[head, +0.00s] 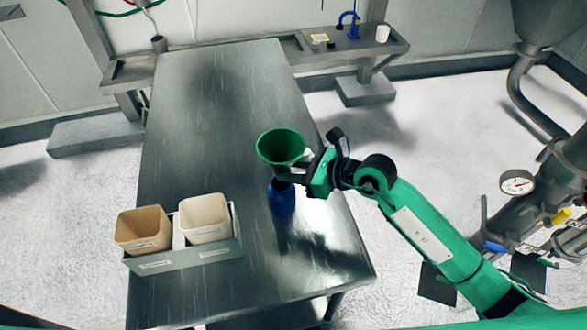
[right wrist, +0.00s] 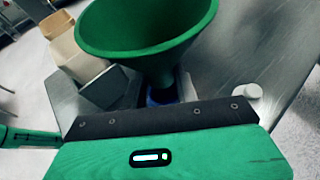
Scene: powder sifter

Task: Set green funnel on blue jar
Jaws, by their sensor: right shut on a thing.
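The green funnel (head: 281,147) is held upright, wide mouth up, by my right gripper (head: 291,174). The gripper is shut on the funnel's lower part. The blue jar (head: 281,198) stands on the metal table directly below the funnel. In the right wrist view the funnel (right wrist: 150,35) fills the upper middle, and a little of the jar (right wrist: 160,97) shows beneath it. The funnel's spout is hidden, so I cannot tell whether it is in the jar's neck or just above it. My left gripper is not in view.
A grey tray (head: 190,258) with a tan bin (head: 143,230) and a cream bin (head: 205,219) stands left of the jar. The metal table (head: 215,100) is clear behind them. Pipes and a gauge (head: 517,183) stand at the right, off the table.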

